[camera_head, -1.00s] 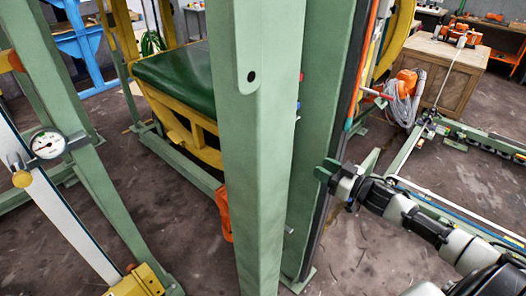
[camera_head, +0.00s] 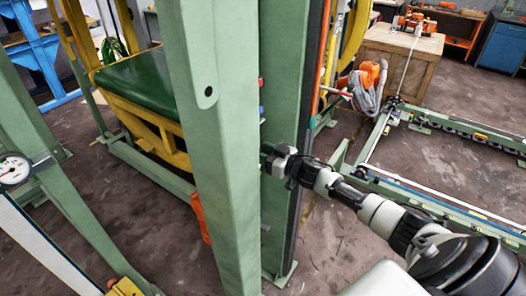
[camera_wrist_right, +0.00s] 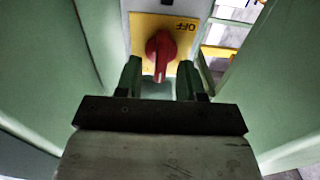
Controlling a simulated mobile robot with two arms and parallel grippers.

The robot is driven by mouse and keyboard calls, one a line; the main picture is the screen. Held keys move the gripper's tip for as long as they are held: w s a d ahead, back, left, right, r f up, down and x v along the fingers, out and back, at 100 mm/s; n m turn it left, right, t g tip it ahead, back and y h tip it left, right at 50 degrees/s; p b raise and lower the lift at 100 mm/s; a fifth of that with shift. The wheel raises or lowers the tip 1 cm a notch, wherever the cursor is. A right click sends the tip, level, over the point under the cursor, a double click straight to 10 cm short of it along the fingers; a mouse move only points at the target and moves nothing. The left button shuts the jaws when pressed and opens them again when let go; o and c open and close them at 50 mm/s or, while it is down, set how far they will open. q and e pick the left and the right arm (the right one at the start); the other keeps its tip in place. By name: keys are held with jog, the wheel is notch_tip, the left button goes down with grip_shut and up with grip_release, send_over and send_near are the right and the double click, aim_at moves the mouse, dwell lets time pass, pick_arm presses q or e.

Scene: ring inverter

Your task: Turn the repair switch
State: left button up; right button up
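The repair switch is a red rotary knob (camera_wrist_right: 161,52) on a yellow plate (camera_wrist_right: 185,20) marked "OFF", at the top middle of the right wrist view. The lettering appears upside down there. The knob is not visible in the head view. My left gripper is not in view.
A large green post (camera_head: 215,150) stands in front of the switch area. Green posts also flank the gripper closely. A green-topped yellow frame (camera_head: 143,80) stands left, a wooden crate (camera_head: 405,65) at the back right.

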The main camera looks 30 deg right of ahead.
grip_shut()
jog(key=shift+n, duration=0.4)
jog(key=shift+s+a+f+n+b, duration=0.1)
jog(key=shift+a+f+n+b, duration=0.15)
jog(key=shift+n+b, duration=1.85)
jog(key=shift+s+a+f+n+b, duration=0.15)
jog(key=shift+n+b, duration=0.3)
jog(key=shift+n, duration=3.2)
jog(key=shift+w+a+f+n+b, duration=0.25)
jog(key=shift+n+b, duration=1.05)
jog(key=shift+n, duration=1.55)
jog(key=shift+s+d, duration=0.1)
jog(key=shift+s, duration=0.1)
